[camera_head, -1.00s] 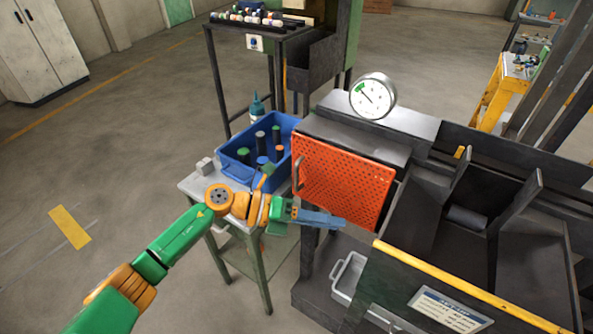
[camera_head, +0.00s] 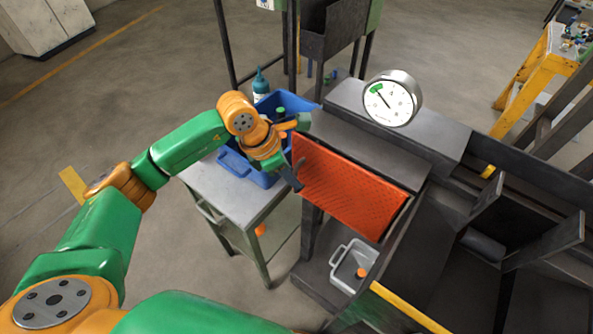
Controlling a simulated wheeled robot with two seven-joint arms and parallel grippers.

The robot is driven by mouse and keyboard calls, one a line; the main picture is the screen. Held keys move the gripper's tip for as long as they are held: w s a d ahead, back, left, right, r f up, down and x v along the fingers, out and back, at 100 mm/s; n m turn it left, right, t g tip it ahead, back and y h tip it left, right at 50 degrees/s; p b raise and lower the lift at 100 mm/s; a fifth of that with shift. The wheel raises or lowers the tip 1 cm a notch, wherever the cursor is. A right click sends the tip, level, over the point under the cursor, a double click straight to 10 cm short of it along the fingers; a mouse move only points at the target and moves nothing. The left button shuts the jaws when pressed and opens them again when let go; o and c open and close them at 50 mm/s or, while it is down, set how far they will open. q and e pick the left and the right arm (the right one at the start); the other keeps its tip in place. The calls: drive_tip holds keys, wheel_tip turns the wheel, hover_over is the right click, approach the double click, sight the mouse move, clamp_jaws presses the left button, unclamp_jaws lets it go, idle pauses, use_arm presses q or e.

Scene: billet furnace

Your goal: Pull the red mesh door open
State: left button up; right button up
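The red mesh door (camera_head: 350,190) is an orange-red perforated panel on the front of the dark furnace housing. It looks closed or nearly so; a dark gap shows along its right edge. My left gripper (camera_head: 294,178) is at the door's left edge, where the handle was seen before. Its dark fingers point down and to the right. The handle is hidden behind the gripper, and I cannot tell whether the fingers are around it or only beside it. My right gripper is not in view.
A blue bin (camera_head: 266,103) with cylinders stands on a grey side table (camera_head: 232,190) behind my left arm. A round gauge (camera_head: 392,98) sits on top of the furnace. A grey tray (camera_head: 346,262) is below the door. Open floor lies at left.

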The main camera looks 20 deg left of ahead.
use_arm(q)
drive_tip(key=x, duration=0.3)
drive_tip(key=shift+w+a, duration=0.1)
drive_tip(key=shift+w, duration=0.2)
drive_tip(key=shift+s+r, duration=0.1)
drive_tip(key=shift+c, duration=0.3)
clamp_jaws()
idle(0.7)
